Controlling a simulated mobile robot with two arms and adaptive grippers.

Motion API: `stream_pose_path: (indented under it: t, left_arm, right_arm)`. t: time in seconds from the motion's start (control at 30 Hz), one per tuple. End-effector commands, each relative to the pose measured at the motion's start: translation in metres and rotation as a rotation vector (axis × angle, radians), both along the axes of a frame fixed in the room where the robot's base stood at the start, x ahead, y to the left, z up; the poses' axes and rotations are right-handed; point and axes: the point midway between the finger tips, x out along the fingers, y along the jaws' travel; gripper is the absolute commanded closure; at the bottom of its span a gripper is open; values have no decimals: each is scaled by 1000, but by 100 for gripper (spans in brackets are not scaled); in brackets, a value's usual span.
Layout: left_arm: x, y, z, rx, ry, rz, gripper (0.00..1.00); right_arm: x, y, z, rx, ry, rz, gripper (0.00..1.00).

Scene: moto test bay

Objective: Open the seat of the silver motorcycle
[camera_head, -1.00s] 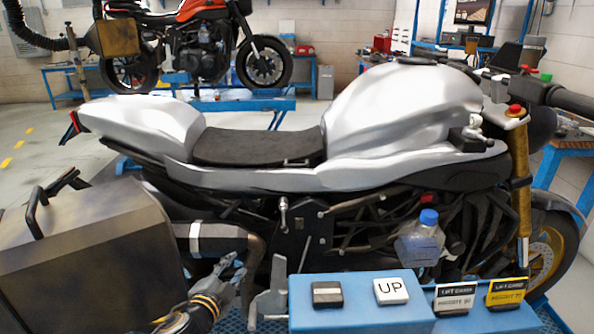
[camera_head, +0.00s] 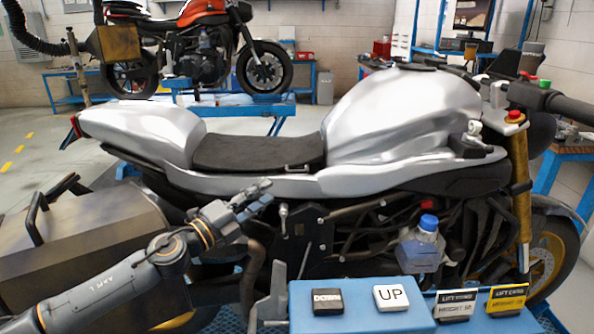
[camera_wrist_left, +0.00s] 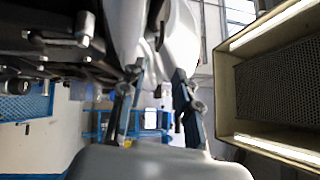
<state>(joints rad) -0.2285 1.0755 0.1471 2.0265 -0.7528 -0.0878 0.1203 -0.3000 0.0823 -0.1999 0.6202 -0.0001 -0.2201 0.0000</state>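The silver motorcycle (camera_head: 400,115) stands across the middle of the head view, its tail at the left and handlebar at the right. Its black seat (camera_head: 250,150) lies flat between the tail and the tank, with a small metal buckle (camera_head: 297,168) at its front edge. My left gripper (camera_head: 267,192) is raised beside the motorcycle's near side, just below the silver side panel under the seat. Its two fingers are apart and empty; they also show apart in the left wrist view (camera_wrist_left: 155,88), with silver bodywork (camera_wrist_left: 180,40) beyond them. My right gripper is not in view.
A dark metal case (camera_head: 75,245) with a handle stands left, near my arm. A blue control box (camera_head: 350,317) with DOWN and UP buttons is in front. A blue-capped bottle (camera_head: 421,248) stands before the engine. An orange motorcycle (camera_head: 205,45) is behind.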

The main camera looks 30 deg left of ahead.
Motion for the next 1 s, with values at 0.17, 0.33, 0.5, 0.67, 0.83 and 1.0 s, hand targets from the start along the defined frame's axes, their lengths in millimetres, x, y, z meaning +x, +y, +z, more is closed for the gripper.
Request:
stream_pose_path:
  t: [0.17, 0.33, 0.5, 0.67, 0.83, 1.0]
  left_arm:
    - [19, -3, 7, -2, -3, 3, 68]
    - [36, -8, 10, 0, -3, 3, 68]
    - [57, -13, 13, -3, -3, 4, 68]
    - [78, -18, 16, -4, -2, 5, 68]
    - [98, -23, 17, -3, -1, 4, 68]
    - [110, -27, 17, -3, 0, 4, 68]
  right_arm:
    - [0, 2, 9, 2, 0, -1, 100]
    - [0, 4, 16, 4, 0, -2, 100]
    - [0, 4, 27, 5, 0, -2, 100]
    - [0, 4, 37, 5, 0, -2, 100]
    - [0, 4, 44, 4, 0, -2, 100]
    - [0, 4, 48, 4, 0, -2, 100]
